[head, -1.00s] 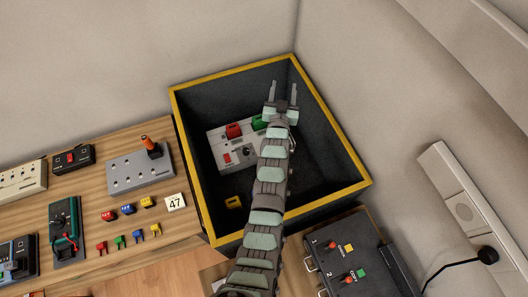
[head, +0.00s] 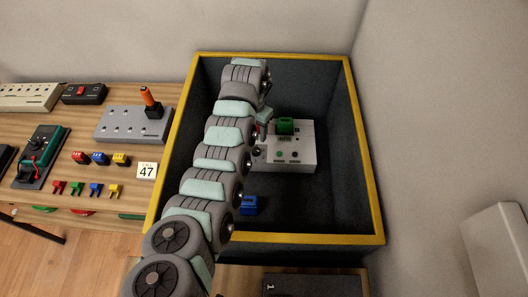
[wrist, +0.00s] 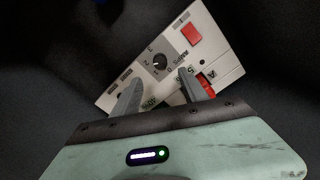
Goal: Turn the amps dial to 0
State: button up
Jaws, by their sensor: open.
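The amps dial (wrist: 160,62) is a small round black knob on a grey square of a white panel (wrist: 122,72), with AMPS and small digits printed around it. Its exact setting is too small to read surely. In the wrist view my gripper (wrist: 160,80) is open, with its two grey fingers over the panel just below the dial and nothing seen between the tips. Whether a finger touches the panel I cannot tell. In the head view the white unit (head: 302,152) sits inside the dark bin; my arm hides its left part, the dial and most of my gripper.
The bin's yellow rim (head: 358,165) surrounds the unit. A green block (head: 285,126) stands on the unit, and a blue block (head: 249,205) lies on the bin floor. In the wrist view a red button (wrist: 192,33) and a partly hidden red part (wrist: 205,86) lie near the fingers.

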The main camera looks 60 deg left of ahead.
aim_at(256, 150)
notch_tip(256, 150, down, 10)
jog(key=b, duration=0.4)
jog(key=shift+f, duration=0.25)
jog(key=shift+c, duration=0.4)
grip_shut()
